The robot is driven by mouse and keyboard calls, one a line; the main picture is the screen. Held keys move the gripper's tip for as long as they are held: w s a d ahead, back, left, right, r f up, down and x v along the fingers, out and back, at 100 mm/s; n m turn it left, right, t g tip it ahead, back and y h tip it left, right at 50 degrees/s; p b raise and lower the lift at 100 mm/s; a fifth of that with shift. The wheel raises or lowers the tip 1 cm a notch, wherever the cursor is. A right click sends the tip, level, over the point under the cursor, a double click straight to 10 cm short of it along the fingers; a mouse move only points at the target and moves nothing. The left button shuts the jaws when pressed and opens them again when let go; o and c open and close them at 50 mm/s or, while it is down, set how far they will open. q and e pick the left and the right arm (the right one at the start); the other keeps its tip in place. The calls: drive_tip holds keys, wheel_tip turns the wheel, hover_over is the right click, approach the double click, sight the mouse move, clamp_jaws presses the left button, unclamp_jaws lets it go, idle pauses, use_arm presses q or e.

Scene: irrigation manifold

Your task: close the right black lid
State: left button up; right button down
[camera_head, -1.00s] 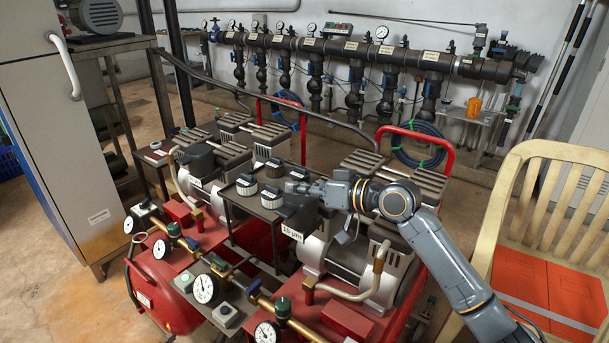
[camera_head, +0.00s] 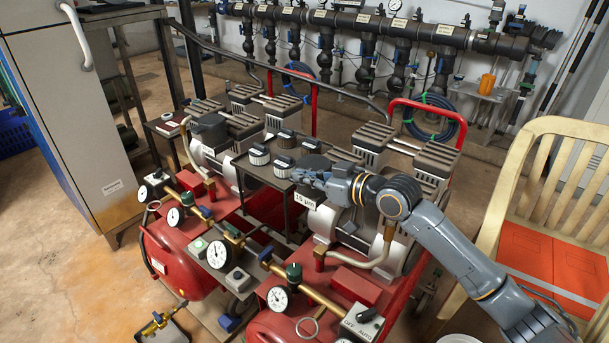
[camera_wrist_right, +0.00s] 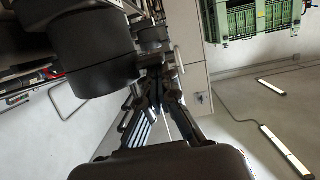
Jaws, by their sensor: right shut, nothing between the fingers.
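My right gripper (camera_head: 303,177) is shut and empty, low over the right end of the black tray, just above its "15 µm" label (camera_head: 305,201). In the wrist view its fingers (camera_wrist_right: 160,80) meet beside a large black cylinder (camera_wrist_right: 95,52). A round black cover (camera_head: 312,163) shows partly behind the gripper. I cannot tell whether it is the right lid, and the spot under the fingers is hidden. Several ridged black-topped knobs (camera_head: 259,155) stand on the tray, left of and behind the gripper. My left gripper is not in view.
Red compressor tanks (camera_head: 182,262) with brass pipes and gauges (camera_head: 278,298) crowd the front. Ribbed motor blocks and a red handle frame (camera_head: 428,105) stand around the tray. A wooden chair (camera_head: 548,135) with an orange pad is at the right. Open floor (camera_head: 80,280) lies at the left.

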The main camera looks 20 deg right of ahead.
idle(0.3)
drive_tip(key=v, duration=1.2)
